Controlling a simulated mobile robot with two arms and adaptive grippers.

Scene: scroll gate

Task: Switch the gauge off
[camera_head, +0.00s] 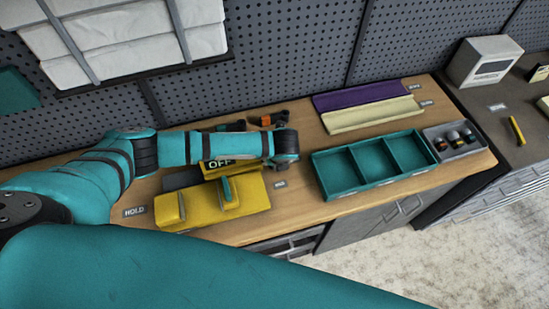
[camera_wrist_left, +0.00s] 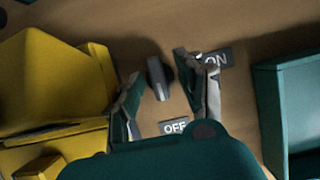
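In the left wrist view, a small dark switch knob (camera_wrist_left: 158,78) stands on the wooden bench top, with an ON label (camera_wrist_left: 216,59) to its upper right and an OFF label (camera_wrist_left: 175,127) below it. My left gripper (camera_wrist_left: 161,92) is open, with one finger on each side of the knob and gaps visible. In the head view, my left wrist (camera_head: 285,146) is over the bench and hides the knob. A dark sign reading OFF in yellow (camera_head: 219,163) shows behind the yellow block (camera_head: 178,212). My right gripper is not in view.
The yellow block has a green bar and a HOLD label (camera_head: 134,211) nearby. A teal three-part tray (camera_head: 325,178) stands to the right, with a grey holder (camera_head: 472,150) of small items beyond. Purple (camera_head: 360,94) and cream trays lie behind. A pegboard wall (camera_head: 290,50) closes the back.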

